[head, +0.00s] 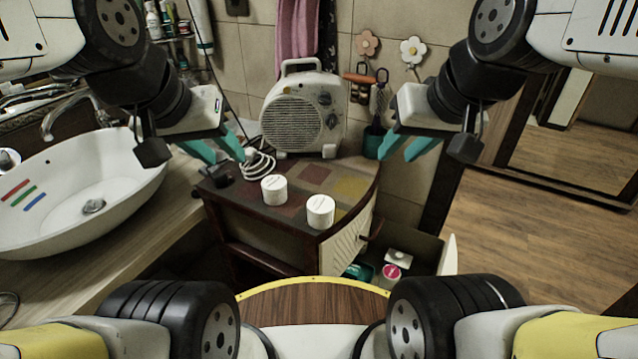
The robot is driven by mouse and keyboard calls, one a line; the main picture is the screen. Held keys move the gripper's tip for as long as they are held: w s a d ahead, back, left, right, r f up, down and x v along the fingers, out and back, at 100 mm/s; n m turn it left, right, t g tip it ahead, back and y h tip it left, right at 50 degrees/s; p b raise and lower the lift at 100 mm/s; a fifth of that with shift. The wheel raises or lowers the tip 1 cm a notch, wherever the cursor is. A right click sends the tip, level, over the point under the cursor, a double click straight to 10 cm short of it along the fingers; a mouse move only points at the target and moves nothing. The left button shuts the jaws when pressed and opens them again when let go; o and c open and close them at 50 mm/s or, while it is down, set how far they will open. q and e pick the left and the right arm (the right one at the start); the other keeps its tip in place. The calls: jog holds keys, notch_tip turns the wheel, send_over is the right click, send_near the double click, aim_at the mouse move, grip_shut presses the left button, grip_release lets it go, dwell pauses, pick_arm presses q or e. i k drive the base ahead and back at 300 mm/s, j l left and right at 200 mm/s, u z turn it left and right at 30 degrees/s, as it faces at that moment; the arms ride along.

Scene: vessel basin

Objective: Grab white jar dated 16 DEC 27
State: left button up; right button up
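Two white jars stand upright on the small cabinet's top: a left jar (274,190) a little further back, and a right jar (320,212) nearer the front edge. Both lids carry small dark print, too small to read, so I cannot tell which bears 16 DEC 27. My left gripper (227,150) is open and empty, above and to the left of the left jar. My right gripper (402,148) is open and empty, above and to the right of the right jar. Neither gripper touches a jar.
A white fan heater (304,110) with a coiled cable stands behind the jars on the cabinet (318,174). A white basin (90,190) is at left on a wooden counter.

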aim_at(274, 186)
jog(key=k+j+u, duration=0.1)
jog(key=u, duration=0.25)
jog(key=k+j+u, duration=0.15)
jog(key=k+u, duration=0.25)
jog(key=i, duration=0.1)
